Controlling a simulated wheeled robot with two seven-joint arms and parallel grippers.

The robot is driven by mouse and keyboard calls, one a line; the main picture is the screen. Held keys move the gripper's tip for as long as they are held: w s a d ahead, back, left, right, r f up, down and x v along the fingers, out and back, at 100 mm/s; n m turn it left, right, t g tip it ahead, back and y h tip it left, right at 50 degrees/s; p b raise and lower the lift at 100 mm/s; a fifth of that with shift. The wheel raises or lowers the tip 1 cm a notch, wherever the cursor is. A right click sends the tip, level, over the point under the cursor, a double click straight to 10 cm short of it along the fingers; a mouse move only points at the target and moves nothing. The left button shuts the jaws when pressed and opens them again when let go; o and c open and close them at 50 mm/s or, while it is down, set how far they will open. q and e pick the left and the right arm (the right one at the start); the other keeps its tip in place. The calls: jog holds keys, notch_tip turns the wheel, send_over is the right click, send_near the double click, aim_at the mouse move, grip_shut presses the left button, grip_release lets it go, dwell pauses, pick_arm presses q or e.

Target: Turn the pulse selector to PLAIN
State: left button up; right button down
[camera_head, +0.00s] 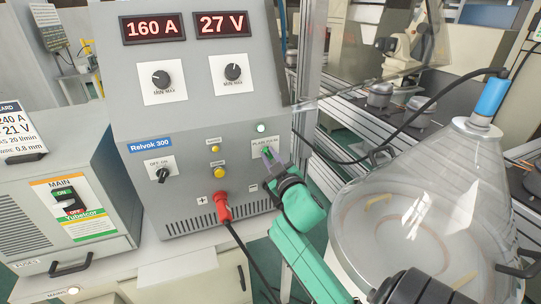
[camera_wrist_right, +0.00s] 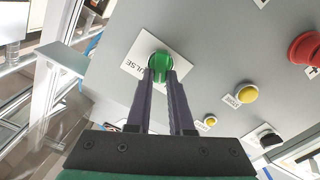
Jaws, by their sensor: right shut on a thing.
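The pulse selector is a green knob (camera_head: 266,152) on a white plate lettered PLAIN PULSE, low on the right of the grey welder front (camera_head: 205,110). In the right wrist view the green knob (camera_wrist_right: 158,64) sits on its white plate with the word PULSE readable. My right gripper (camera_head: 271,157) reaches up to the panel, its dark fingers shut on the knob. In the wrist view its two fingertips (camera_wrist_right: 160,77) meet the knob's lower part. The fingers partly hide the knob, and I cannot tell which word it points to. My left gripper is not in view.
A red plug (camera_head: 222,204) with a black cable, a yellow button (camera_head: 217,175) and an OFF/ON switch (camera_head: 161,172) share the panel. A grey MAIN switch box (camera_head: 70,200) stands left. A large clear dome (camera_head: 430,190) stands close on the right.

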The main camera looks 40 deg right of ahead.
jog(key=shift+r, duration=0.1)
dwell(0.3)
jog(key=c, duration=1)
grip_release()
jog(key=shift+o, duration=1)
jog(key=shift+w+d, duration=0.1)
jog(key=shift+w+f, duration=0.1)
jog(key=shift+f, duration=0.1)
jog(key=p+v, duration=0.2)
jog(key=v, duration=1.2)
jog(key=shift+s, duration=0.25)
